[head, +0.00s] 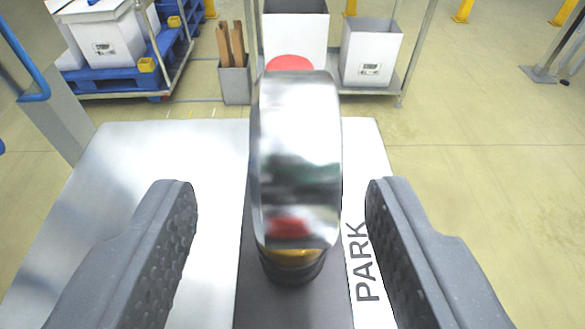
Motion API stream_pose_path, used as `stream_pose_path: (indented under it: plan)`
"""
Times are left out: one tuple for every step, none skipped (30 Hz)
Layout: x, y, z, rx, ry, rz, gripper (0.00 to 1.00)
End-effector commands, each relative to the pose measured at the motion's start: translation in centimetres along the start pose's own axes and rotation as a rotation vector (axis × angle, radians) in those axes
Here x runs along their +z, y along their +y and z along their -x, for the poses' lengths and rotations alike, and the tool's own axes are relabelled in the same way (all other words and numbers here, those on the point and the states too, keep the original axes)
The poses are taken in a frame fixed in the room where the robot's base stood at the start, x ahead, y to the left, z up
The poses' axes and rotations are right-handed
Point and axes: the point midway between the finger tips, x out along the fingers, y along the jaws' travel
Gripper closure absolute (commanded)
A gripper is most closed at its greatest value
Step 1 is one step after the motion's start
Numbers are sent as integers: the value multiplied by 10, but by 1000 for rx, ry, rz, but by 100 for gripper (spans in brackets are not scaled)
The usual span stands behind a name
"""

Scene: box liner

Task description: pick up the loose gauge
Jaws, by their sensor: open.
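A shiny, round metal gauge (298,150) with a chrome body stands in front of me in the head view. A red part (289,63) shows at its top, and a brass and dark fitting (292,262) shows at its bottom. My gripper (282,205) is open, with one dark textured finger on each side of the gauge. There is a gap on both sides, and neither finger touches it. The gauge's underside and its contact with the surface are partly hidden.
Below is a pale metal tabletop (150,200) with a dark strip (262,305) and a white band marked PARK (362,265). Beyond it are white bins (371,52), a grey holder with wooden pieces (236,82) and a blue pallet (115,80). Open floor (480,150) lies right.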

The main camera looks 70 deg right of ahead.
Motion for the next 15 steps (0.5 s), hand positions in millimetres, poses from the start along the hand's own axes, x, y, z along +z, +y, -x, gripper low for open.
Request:
stream_pose_path:
  plan:
    - [0,1,-4,2,0,0,51]
    - [0,2,-6,2,0,0,51]
    - [0,3,-11,2,0,0,51]
    - [0,3,-14,2,0,1,51]
    - [0,4,-18,2,-1,1,51]
    - [0,5,-24,2,-3,1,51]
    - [1,6,-29,2,-3,1,51]
    - [0,6,-34,3,-3,1,51]
    - [0,6,-39,3,-1,1,51]
    - [0,5,-43,3,0,1,51]
    - [-1,5,-46,3,1,0,51]
    - [-1,5,-48,2,1,0,51]
    - [-1,5,-50,2,1,0,51]
    - [-1,5,-50,1,0,0,51]
    - [-1,4,-50,0,0,0,51]
